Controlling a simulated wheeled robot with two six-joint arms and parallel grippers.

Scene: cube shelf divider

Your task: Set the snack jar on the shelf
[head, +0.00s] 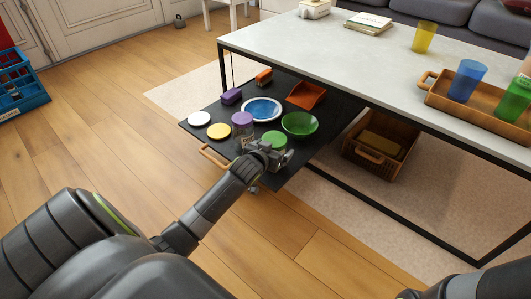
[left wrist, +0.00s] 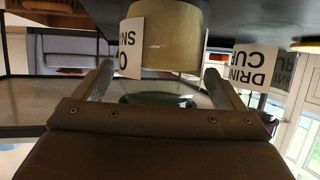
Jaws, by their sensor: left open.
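A clear jar with a green lid (head: 274,138) stands on the dark low board (head: 197,133) beside the coffee table. My left gripper (head: 268,152) is at its near side, open. In the left wrist view, which is upside down, a tan jar (left wrist: 175,35) with a white label starting "SN" lies between the two open fingers, with gaps at both sides. Its dark green lid (left wrist: 160,99) shows below it. A purple-lidded jar (head: 242,119) stands just left of the green-lidded one. My right gripper is out of view; only part of that arm shows at bottom right.
The board also carries a blue plate (head: 262,109), a green bowl (head: 299,124), an orange tray (head: 306,95), white and yellow discs, and small purple and orange items. A wooden handle (head: 213,158) is at its front. A basket (head: 381,145) sits under the tabletop (head: 340,48).

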